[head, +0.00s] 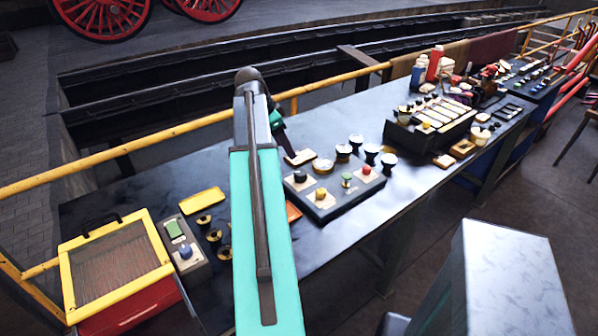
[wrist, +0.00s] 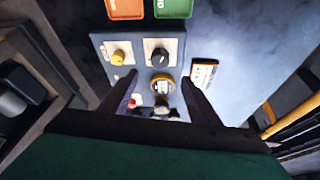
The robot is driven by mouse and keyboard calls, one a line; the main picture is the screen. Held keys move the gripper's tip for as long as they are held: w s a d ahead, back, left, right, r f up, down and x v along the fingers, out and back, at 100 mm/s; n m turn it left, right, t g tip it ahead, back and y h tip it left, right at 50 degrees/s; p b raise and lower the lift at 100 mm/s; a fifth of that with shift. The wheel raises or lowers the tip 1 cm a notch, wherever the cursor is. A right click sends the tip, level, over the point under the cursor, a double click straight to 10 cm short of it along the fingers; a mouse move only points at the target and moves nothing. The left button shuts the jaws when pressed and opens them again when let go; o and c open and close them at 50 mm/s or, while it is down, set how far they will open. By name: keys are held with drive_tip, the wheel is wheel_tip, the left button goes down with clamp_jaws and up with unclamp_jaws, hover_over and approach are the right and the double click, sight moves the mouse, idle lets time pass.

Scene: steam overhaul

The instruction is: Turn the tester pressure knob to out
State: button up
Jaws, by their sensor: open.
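The likely tester is a grey panel (head: 330,208) on the dark bench in the head view. It also shows in the wrist view (wrist: 105,40). It carries a black knob (wrist: 160,57) and a yellow knob (wrist: 118,57), each on a pale plate, a yellow-rimmed round gauge (wrist: 162,88) and a red button (head: 367,170). I cannot read which knob is pressure, or its setting. My gripper (wrist: 160,77) is open and empty above the panel, its fingers on either side of the gauge in the picture. In the head view my arm hides part of the bench.
A grey box with a green screen and blue knob (head: 186,252) stands left of my arm, beside a yellow-framed red box (head: 125,310). Several round cups (head: 357,142) stand behind the panel. A yellow rail (head: 190,126) runs along the bench's far side.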

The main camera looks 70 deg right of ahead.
sight(299, 172)
drive_tip(key=shift+p+x, duration=1.9)
drive_tip(key=shift+x, duration=4.95)
